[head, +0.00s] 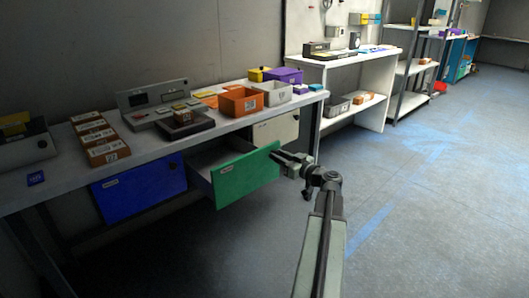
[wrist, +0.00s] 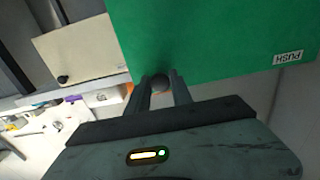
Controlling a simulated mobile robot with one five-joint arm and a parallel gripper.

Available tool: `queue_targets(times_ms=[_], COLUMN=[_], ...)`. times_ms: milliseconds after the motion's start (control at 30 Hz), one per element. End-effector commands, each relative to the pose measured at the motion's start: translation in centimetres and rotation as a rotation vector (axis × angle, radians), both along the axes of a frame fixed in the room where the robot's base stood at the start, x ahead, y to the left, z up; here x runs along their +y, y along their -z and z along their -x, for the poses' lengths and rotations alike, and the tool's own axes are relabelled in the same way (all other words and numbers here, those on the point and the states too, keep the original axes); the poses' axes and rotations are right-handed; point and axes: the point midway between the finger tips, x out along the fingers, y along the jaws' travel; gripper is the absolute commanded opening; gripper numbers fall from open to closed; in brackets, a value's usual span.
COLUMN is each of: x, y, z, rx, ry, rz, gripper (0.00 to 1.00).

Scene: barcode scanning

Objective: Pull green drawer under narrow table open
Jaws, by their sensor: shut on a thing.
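The green drawer (head: 246,176) is under the narrow table (head: 225,127) and stands pulled out, with its pale inside showing in the head view. Its green front fills the top of the wrist view (wrist: 215,40), with a "PUSH" label at its right. My gripper (head: 278,156) is at the right end of the green front. In the wrist view my gripper (wrist: 160,88) is shut on the drawer's round knob (wrist: 159,82). The gripper partly hides the knob.
A blue drawer (head: 140,187) at left and a white drawer (head: 275,130) at right look shut. Bins, boxes and a device (head: 152,100) cover much of the tabletop. A white shelf table (head: 345,62) stands beyond. The floor (head: 420,190) at right is clear.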

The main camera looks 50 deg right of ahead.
Motion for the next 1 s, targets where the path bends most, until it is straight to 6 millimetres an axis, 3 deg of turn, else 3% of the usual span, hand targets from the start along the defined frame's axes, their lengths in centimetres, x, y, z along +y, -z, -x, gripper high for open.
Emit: queue_targets(times_ms=[100, 300, 833, 867, 900, 1000], x=[0.3, 0.6, 0.8, 0.8, 0.8, 0.8], y=[0.0, 0.0, -0.1, -0.1, -0.1, -0.1], z=[2.0, 3.9, 4.6, 4.6, 4.6, 4.5], rx=[0.000, -0.001, -0.002, -0.002, -0.002, -0.001], ry=[0.005, 0.001, -0.004, -0.004, -0.004, -0.005], rz=[0.000, 0.000, -0.001, -0.001, -0.001, -0.001], gripper=[0.00, 0.00, 0.00, 0.35, 0.46, 0.48])
